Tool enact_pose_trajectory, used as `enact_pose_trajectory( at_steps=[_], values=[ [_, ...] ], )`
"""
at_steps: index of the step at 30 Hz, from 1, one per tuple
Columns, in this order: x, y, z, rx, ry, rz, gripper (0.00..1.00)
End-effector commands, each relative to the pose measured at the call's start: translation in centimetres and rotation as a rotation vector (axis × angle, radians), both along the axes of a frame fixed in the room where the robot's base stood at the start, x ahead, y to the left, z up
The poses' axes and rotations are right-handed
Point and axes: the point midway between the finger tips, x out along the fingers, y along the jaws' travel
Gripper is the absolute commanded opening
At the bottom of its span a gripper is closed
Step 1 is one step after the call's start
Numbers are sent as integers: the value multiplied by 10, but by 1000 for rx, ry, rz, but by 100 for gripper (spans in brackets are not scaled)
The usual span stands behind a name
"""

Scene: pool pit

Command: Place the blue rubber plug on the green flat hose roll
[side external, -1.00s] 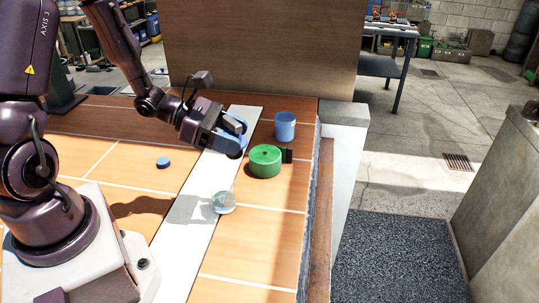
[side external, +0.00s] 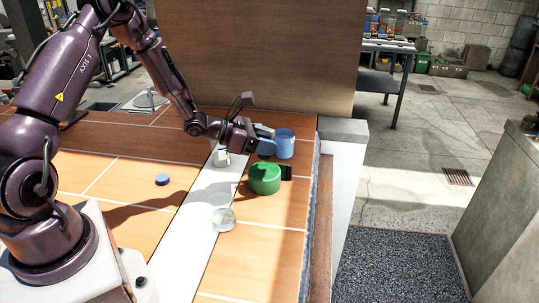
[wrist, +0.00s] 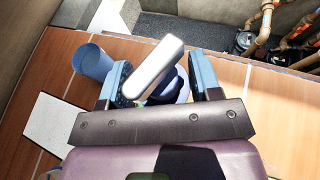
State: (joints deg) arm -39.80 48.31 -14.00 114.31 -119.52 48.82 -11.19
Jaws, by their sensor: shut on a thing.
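In the side view the green flat hose roll (side external: 264,179) lies on the wooden deck, right of the white strip. A small blue disc that looks like the rubber plug (side external: 162,180) lies flat on the deck to the left, well away from my gripper. My gripper (side external: 265,146) is above and behind the roll, in front of the blue cup. In the wrist view its fingers (wrist: 160,88) are shut on a partly hidden thing. A silver rounded bar (wrist: 153,68) and a dark-blue and white part show there. I cannot tell exactly what it is.
A blue cup (side external: 285,144) stands behind the roll and shows in the wrist view (wrist: 92,61). A black block (side external: 287,173) touches or nearly touches the roll.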

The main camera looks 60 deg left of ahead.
Motion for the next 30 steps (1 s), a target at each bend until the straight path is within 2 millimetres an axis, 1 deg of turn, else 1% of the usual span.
enact_pose_trajectory(
  at_steps=[1,8,13,16,23,26,27,30],
  values=[
    [5,0,-7,-2,1,-1,34],
    [19,4,-24,0,0,-1,34],
    [18,4,-48,-1,0,-1,34],
    [18,4,-53,0,-1,0,34],
    [18,4,-53,0,-1,0,34],
    [18,4,-56,1,0,0,34],
    [18,4,-56,1,0,0,62],
    [18,4,-55,1,0,0,83]
  ],
)
